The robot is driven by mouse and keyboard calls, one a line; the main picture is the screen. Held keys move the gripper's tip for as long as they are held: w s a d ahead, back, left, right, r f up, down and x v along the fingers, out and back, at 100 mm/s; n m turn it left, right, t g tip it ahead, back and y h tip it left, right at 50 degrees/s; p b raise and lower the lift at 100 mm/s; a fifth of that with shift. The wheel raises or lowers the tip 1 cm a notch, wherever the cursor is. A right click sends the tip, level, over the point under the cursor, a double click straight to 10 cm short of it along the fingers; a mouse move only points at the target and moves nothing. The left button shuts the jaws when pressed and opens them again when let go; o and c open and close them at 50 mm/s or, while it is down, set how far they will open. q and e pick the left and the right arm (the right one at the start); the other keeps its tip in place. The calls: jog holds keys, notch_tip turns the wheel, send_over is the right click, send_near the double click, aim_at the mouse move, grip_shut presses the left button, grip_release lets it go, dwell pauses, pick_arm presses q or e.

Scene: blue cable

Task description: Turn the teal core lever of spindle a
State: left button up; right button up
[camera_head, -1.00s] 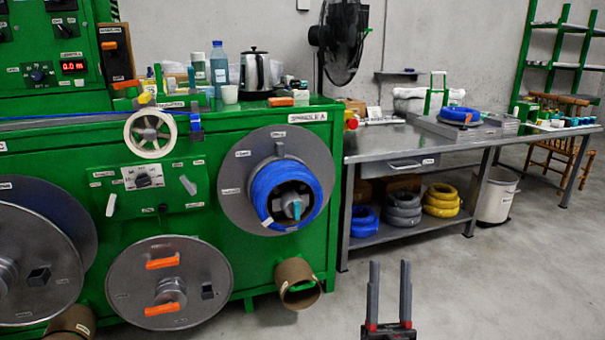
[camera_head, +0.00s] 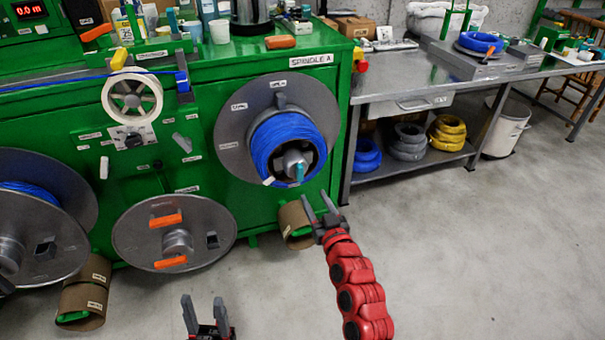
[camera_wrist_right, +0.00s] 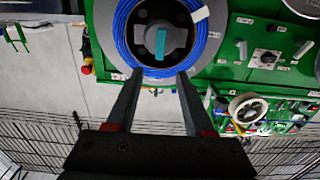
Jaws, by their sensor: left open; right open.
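Spindle A (camera_head: 228,138) is a grey disc on the green machine, with a coil of blue cable (camera_head: 272,138) around its core. The teal core lever (camera_head: 300,172) stands out near the centre of the core. My right gripper (camera_head: 318,200) is open and empty, just below and right of the lever, apart from it. In the right wrist view the teal lever (camera_wrist_right: 161,42) is upright, ahead of the open fingers (camera_wrist_right: 158,72), with the blue cable ring around it. My left gripper (camera_head: 204,302) is open and empty, low in the head view.
A brown cardboard tube (camera_head: 292,219) sticks out below spindle A. A second grey reel (camera_head: 135,230) with orange handles is at the lower left. A steel workbench (camera_head: 400,88) stands to the right. The floor (camera_head: 480,250) at the right is clear.

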aim_at(301, 172)
jog(key=b+x, duration=0.1)
jog(key=x, duration=0.9)
jog(key=shift+w+a, duration=0.15)
jog(key=shift+w, duration=0.25)
grip_shut()
